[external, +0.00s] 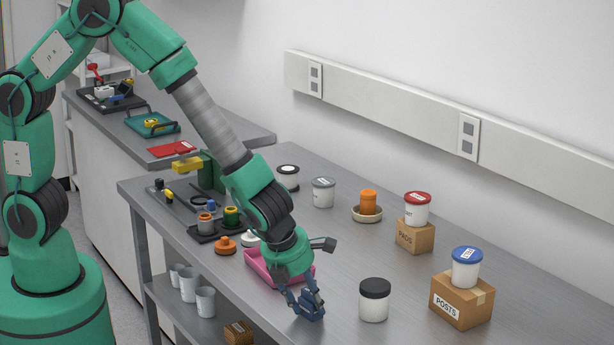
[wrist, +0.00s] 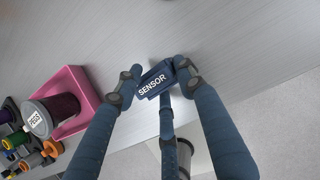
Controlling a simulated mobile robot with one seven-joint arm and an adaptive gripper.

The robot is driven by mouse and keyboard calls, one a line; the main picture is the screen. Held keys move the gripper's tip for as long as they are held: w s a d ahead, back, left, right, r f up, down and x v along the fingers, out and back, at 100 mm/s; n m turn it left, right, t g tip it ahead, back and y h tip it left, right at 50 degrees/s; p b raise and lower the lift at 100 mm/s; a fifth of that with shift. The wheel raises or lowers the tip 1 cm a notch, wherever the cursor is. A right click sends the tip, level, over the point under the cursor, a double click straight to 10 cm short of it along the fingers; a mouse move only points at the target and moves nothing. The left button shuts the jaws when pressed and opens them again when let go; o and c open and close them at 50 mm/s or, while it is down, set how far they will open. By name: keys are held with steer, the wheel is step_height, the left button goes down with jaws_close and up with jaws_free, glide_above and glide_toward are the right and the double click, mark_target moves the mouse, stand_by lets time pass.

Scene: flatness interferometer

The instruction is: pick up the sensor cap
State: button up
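The sensor cap (wrist: 153,86) is a small dark blue block with a white SENSOR label in the wrist view. In the external view the cap (external: 312,308) is at my fingertips, close to the bench's front edge. My gripper (external: 303,296) points down with its blue fingers around the cap. In the wrist view my gripper (wrist: 154,80) has a finger against each side of it, and a third finger comes from below. The gripper looks shut on the cap. The cap's underside is hidden, so I cannot tell whether it touches the bench.
A pink tray (external: 262,274) is just behind my gripper. A black-lidded white jar (external: 374,302) stands to the right. A POSTS box (external: 461,304) with a blue-lidded jar (external: 466,267) is farther right. The bench's front edge is close.

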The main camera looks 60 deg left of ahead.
stand_by(0.4)
steer(key=shift+r+p, duration=0.35)
steer(key=shift+r, duration=0.4)
steer(key=shift+c, duration=1.2)
step_height(320, 180, up, 2)
steer(key=shift+r+p, duration=0.15)
steer(key=shift+p, duration=0.3)
steer(key=s+a, duration=0.3)
steer(key=s, duration=0.1)
steer(key=s+a, duration=0.3)
steer(key=s, duration=0.2)
steer(key=s+a+r+p, duration=0.1)
steer(key=s+a, duration=0.2)
steer(key=s, duration=0.1)
steer(key=shift+s+r, duration=0.1)
steer(key=shift+s, duration=0.1)
